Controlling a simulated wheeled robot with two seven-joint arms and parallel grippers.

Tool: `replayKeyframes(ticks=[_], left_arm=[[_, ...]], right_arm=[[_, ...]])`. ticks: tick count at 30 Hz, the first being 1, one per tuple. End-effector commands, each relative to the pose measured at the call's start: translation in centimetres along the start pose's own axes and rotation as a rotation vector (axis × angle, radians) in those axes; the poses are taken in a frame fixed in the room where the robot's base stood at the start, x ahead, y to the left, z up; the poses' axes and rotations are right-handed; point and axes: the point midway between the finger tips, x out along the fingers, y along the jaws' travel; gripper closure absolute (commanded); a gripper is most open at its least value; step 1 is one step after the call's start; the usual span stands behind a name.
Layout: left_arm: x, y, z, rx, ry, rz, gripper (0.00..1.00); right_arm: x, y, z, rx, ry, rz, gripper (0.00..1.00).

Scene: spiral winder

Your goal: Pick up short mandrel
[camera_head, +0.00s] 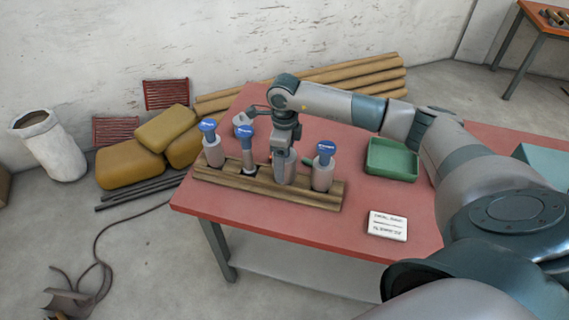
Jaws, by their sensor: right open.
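A wooden rack (217,178) stands near the front edge of the red table. Blue-capped mandrels stand upright in it: a left one (212,150), a middle one (248,152) with a narrower body, and a right one (323,175). Their cap labels are too small to read surely, so I cannot tell which is the short mandrel. My right gripper (284,177) points down at the rack between the middle and right mandrels. It is open. Its fingertips are low near the rack, and I cannot tell whether anything stands between them. My left gripper is out of view.
A green tray (391,170) stands right of the rack. A white card (387,226) lies near the table's front edge. Bare red table top (300,226) lies in front of the rack. Yellow sacks (129,168) and wooden poles (350,72) lie beyond the table.

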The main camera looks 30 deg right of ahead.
Motion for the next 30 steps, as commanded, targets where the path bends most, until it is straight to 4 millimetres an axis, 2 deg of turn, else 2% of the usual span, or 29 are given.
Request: replayKeyframes(ticks=[2, 3, 9, 10, 22, 30], left_arm=[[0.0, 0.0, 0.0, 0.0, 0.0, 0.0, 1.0], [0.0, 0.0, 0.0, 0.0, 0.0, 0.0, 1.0], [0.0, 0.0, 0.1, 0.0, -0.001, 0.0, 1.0], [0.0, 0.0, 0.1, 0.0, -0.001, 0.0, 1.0], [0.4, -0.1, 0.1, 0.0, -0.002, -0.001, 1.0], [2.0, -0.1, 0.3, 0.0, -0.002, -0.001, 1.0]], right_arm=[[0.0, 0.0, 0.0, 0.0, 0.0, 0.0, 0.22], [0.0, 0.0, 0.0, 0.0, 0.0, 0.0, 0.27], [0.0, 0.0, 0.0, 0.0, 0.0, 0.0, 0.74], [0.0, 0.0, 0.0, 0.0, 0.0, 0.0, 0.8], [-0.8, -0.1, 0.1, 0.0, -0.003, -0.002, 0.8], [-4.2, -0.1, 0.1, 0.0, -0.004, -0.004, 0.8]])
